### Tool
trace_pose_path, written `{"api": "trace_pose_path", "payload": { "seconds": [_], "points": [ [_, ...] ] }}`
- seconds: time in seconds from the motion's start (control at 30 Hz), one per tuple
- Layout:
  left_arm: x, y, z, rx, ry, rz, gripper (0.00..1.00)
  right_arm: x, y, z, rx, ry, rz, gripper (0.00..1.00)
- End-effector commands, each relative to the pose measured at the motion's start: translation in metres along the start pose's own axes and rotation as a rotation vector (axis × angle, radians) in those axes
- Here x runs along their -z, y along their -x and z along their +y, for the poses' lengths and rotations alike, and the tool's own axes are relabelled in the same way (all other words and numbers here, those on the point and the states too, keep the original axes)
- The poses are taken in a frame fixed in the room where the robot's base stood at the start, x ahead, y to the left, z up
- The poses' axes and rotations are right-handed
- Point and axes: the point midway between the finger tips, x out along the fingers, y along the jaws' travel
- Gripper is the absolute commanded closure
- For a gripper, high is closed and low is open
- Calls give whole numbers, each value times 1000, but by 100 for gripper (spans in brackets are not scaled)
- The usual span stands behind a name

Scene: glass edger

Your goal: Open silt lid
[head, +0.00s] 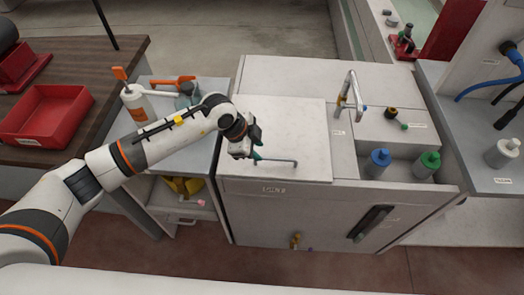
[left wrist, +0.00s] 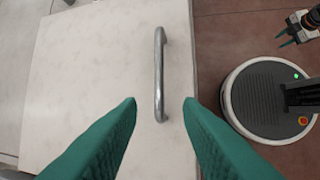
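The silt lid (head: 283,122) is a flat pale panel on top of the tank cabinet, and it lies closed. Its metal bar handle (head: 281,161) is near the front edge. My left gripper (head: 257,157) is over the lid at the handle's left end. In the left wrist view its two green fingers (left wrist: 160,102) are open, one on each side of the bar handle (left wrist: 159,60), with visible gaps and no grip. My right gripper (left wrist: 289,40) shows small at the upper right of the left wrist view, away from the lid; its opening is unclear.
A tap (head: 350,92) stands right of the lid. Blue (head: 380,160) and green-capped (head: 428,163) bottles sit in a recess farther right. A side table with a white bottle (head: 138,104) is at left, beside a bench with a red tray (head: 45,116).

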Motion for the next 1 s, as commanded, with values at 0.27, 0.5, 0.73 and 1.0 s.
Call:
{"api": "trace_pose_path", "payload": {
  "seconds": [0.27,0.5,0.73,1.0],
  "points": [
    [-1,-39,0,1,0,-2,67,-17,5,-1,1,-2,-26,64],
    [0,-47,0,-1,0,-2,67,-18,5,5,-6,-5,-26,64],
    [0,-47,0,0,0,-2,79,-15,5,7,-9,-5,-23,64],
    [0,-47,0,0,0,-2,100,-13,5,6,-7,-4,-19,64]
  ]
}}
